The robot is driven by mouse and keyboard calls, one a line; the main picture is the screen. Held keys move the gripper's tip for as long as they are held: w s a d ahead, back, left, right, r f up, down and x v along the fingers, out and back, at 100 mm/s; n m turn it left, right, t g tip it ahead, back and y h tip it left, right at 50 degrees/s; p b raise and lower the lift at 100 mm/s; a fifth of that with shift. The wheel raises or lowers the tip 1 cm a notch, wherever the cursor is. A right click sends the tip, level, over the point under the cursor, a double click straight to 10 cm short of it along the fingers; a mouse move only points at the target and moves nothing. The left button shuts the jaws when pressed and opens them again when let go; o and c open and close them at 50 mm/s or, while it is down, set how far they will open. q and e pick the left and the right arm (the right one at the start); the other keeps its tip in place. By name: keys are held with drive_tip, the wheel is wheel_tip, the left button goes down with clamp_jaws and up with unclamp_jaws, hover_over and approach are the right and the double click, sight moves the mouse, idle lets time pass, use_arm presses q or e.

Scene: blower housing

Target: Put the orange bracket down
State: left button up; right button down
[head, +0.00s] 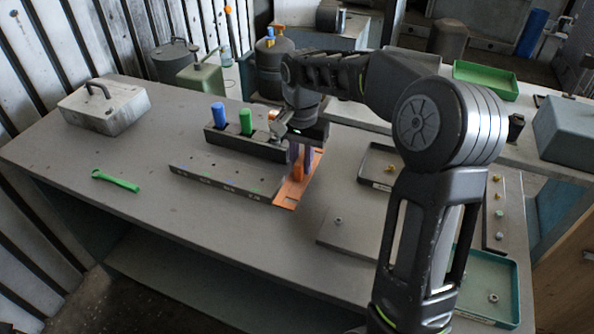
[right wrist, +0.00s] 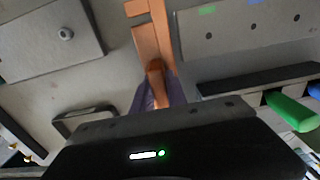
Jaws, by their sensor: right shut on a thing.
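The orange bracket (head: 289,192) is a flat strip with a raised tab, at the right end of a long grey bar with holes (head: 225,182) on the table. My right gripper (head: 300,157) points down from above and its purple fingers are shut on the raised tab. In the right wrist view the bracket (right wrist: 148,36) runs away from the fingers (right wrist: 157,92), beside the bar's end. The strip looks level and low over the tabletop; whether it touches the table or the bar I cannot tell. My left gripper is not in view.
A dark holder (head: 245,143) with blue and green handles stands behind the bar. A green wrench (head: 116,181) and a grey lidded box (head: 104,108) are at left. A flat grey plate (head: 345,236) with a nut and a dark tray (head: 377,166) are at right. The table's front left is clear.

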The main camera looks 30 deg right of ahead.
sight(301, 175)
drive_tip(key=shift+f, duration=1.85)
drive_tip(key=shift+f, duration=0.1)
drive_tip(key=c, duration=1.8)
unclamp_jaws()
drive_tip(key=shift+f, duration=0.1)
drive_tip(key=o, duration=0.5)
wheel_tip(301, 175, up, 12)
drive_tip(key=shift+s+a+r, duration=0.1)
drive_tip(key=shift+r, duration=0.15)
drive_tip(key=shift+f, duration=0.1)
